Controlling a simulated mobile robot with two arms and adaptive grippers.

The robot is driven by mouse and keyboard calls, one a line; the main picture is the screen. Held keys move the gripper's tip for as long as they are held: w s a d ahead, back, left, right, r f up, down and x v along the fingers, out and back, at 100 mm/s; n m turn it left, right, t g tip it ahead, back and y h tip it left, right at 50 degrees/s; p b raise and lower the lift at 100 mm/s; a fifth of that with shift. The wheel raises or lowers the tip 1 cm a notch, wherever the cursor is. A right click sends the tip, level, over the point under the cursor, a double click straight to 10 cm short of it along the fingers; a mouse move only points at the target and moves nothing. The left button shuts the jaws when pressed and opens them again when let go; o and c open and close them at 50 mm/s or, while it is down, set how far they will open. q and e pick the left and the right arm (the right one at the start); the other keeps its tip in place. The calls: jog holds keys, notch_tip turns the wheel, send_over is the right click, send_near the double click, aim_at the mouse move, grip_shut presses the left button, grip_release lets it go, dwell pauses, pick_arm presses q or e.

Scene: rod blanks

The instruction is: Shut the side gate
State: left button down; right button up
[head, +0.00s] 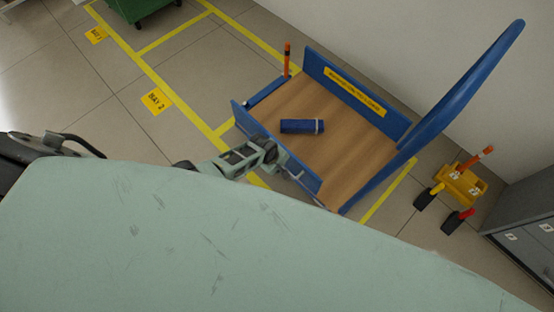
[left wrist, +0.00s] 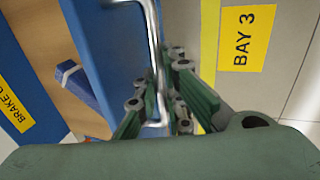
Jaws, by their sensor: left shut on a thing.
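A blue cart with a wooden deck (head: 345,150) stands on the floor in the head view. Its side gate (head: 305,175) is a blue panel along the near left edge of the deck, partly hidden by my gripper; I cannot tell if it is fully closed. In the left wrist view the gate (left wrist: 95,35) carries a metal bar handle (left wrist: 152,40). My left gripper (head: 272,153) is at the gate's outer side, its fingers (left wrist: 160,105) shut around the handle. My right gripper is not in view.
An orange post (head: 287,60) stands at the cart's far left corner. A yellow wheeled item (head: 460,187) and grey cabinet (head: 525,225) stand at right. A green bin (head: 138,8) is at the back; floor around Bay 2 is clear.

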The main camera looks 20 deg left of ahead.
pick_arm(q)
jog(key=shift+w+r, duration=0.1)
jog(key=shift+w, duration=0.05)
dwell(0.4)
jog(key=c, duration=1.8)
grip_release()
jog(key=shift+c, duration=0.2)
jog(key=v, duration=1.2)
